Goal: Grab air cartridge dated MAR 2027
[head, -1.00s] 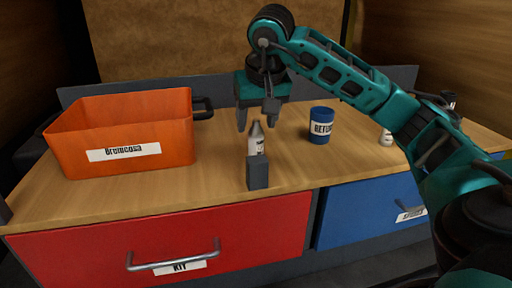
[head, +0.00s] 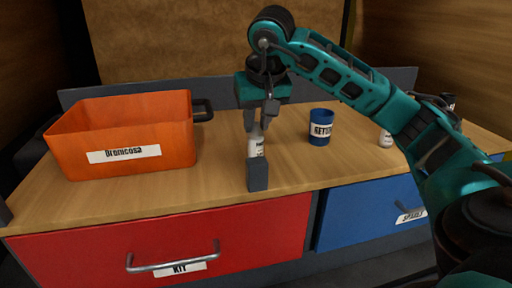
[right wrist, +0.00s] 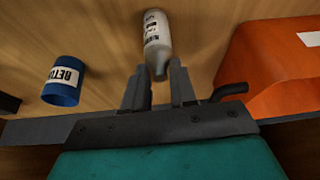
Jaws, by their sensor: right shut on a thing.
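My left gripper is not in view.
An orange bin (head: 70,158) labelled "Bremcosa" stands at the left. A red drawer (head: 90,241) and a blue drawer (head: 360,213) are below the counter. Counter between bin and cartridge is clear.

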